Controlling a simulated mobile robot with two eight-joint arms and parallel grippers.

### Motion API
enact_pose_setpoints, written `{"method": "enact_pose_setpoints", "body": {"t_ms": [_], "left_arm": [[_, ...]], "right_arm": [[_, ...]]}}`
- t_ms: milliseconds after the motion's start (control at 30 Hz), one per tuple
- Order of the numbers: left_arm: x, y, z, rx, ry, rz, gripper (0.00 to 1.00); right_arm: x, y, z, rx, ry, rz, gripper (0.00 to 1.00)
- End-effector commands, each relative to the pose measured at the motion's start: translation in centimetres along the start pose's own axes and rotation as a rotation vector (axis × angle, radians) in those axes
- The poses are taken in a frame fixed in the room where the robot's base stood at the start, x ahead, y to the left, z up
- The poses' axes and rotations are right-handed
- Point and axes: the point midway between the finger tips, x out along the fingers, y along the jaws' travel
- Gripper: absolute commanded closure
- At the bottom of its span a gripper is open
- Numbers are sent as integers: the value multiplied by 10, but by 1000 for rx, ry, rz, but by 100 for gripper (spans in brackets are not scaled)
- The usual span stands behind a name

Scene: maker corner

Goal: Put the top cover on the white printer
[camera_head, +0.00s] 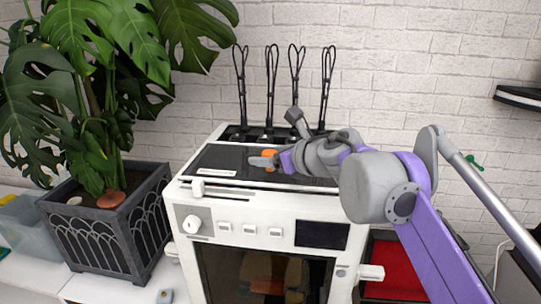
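The white printer (205,225) stands in the middle, with a knob, several buttons and a dark screen on its front and a dark window below. A dark flat panel (222,162) shows inside the white frame of its top; I cannot tell whether this is the top cover. My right arm reaches in from the right across the printer's top. My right gripper (265,161) is over the dark panel, with a grey fingertip and an orange part showing. The arm's links hide part of the printer's top, and the finger gap cannot be made out. My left gripper is out of view.
Several black looped cables (271,80) stand upright at the printer's back edge. A large plant in a dark pot (115,235) stands close on the left, beside a clear bin (30,230). A red item (393,268) lies right of the printer. A black shelf (520,98) juts from the brick wall.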

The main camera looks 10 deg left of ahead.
Motion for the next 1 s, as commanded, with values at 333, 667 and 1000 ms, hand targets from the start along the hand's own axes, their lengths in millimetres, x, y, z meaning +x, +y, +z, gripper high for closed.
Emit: {"method": "enact_pose_setpoints", "body": {"t_ms": [333,667,1000], "left_arm": [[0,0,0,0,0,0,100],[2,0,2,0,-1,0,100],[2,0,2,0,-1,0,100]], "right_arm": [[-6,0,0,1,0,-1,24],[-68,0,0,1,1,-2,24],[-116,0,0,0,1,0,24]]}}
